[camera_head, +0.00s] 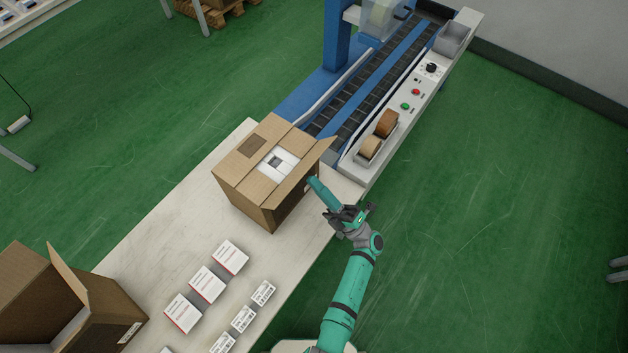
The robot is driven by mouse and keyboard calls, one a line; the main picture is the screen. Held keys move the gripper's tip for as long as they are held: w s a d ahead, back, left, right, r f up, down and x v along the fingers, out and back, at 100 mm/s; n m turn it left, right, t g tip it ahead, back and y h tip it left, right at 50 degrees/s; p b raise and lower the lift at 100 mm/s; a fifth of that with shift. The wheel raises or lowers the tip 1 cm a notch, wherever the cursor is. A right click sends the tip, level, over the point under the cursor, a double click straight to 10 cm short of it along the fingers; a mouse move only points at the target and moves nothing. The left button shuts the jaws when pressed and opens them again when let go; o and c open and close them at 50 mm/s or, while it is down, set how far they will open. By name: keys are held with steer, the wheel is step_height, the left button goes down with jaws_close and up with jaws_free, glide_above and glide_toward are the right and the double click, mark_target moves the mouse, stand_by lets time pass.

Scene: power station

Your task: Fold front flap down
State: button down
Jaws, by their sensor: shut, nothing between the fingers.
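A brown cardboard box (246,192) stands on the pale table at the end of the conveyor. Its left and far top panels lie down flat. White contents show through the opening between the flaps. A long flap (301,174) along its right-hand side stands raised and tilted outward, over the shadowed side of the box. My gripper (313,182) is just right of this flap, its teal tip pointing up and left towards it. The tip looks shut and empty. I cannot tell whether it touches the flap.
Several white cartons (207,284) and small labelled packs (243,319) lie on the table (150,243) in front. Another open box (75,305) stands at the lower left. A conveyor machine (370,90) with tape rolls and buttons adjoins the far end.

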steer(key=shift+x, duration=0.75)
steer(key=shift+a+r, duration=0.1)
